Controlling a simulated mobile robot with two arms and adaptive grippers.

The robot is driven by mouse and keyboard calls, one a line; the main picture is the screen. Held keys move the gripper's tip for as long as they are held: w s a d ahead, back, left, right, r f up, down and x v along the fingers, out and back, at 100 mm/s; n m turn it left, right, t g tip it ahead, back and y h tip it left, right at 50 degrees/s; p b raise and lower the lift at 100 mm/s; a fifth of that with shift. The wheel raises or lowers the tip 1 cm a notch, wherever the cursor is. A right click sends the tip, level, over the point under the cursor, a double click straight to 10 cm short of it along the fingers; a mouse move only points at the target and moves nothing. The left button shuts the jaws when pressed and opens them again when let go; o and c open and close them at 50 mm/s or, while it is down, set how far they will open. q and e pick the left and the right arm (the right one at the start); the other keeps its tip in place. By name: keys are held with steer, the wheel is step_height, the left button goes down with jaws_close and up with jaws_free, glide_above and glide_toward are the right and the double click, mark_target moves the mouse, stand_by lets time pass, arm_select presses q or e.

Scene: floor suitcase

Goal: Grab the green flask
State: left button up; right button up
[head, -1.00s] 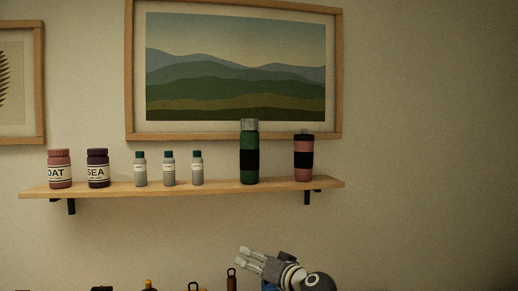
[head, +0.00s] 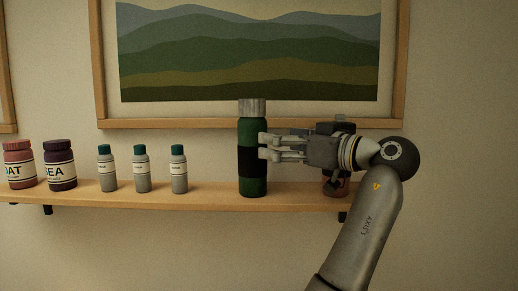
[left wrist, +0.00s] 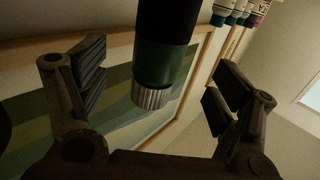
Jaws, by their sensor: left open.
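The green flask (head: 252,185) stands upright on the shelf, with a grey cap and a black band. It also shows in the left wrist view (left wrist: 160,62), cap pointing down, between the spread fingers. My left gripper (head: 264,146) is at the flask's right side, pointing left at the height of the black band. Its fingers overlap the flask's right edge in the head view; I cannot tell if they touch it. It is open, as its fingers in the left wrist view (left wrist: 158,82) also show. My right gripper is not in view.
A pink tumbler (head: 328,187) stands right of the flask, mostly hidden behind my gripper. Several small grey bottles (head: 141,172) and two labelled jars (head: 59,168) stand left on the wooden shelf (head: 215,197). A framed landscape picture (head: 248,60) hangs on the wall behind.

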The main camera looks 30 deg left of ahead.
mark_target(253, 137)
arm_select(q)
steer(key=a+p, duration=0.1)
steer(key=a, duration=0.2)
steer(key=a+p, duration=0.2)
steer(key=w+a+p, duration=0.1)
steer(key=a, duration=0.2)
steer(key=shift+w+a+r+p, duration=0.1)
steer(key=shift+a+p, duration=0.2)
steer(key=shift+p, duration=0.05)
steer(key=shift+a, duration=0.2)
steer(key=shift+w+d+f, duration=0.1)
steer(key=shift+d+f, duration=0.05)
steer(key=shift+f, duration=0.05)
steer(key=shift+c, duration=0.4)
steer(key=shift+d, duration=0.15)
steer(key=c, duration=0.5)
steer(key=shift+r, duration=0.15)
steer(key=c, duration=0.8)
steer(key=shift+c, duration=0.2)
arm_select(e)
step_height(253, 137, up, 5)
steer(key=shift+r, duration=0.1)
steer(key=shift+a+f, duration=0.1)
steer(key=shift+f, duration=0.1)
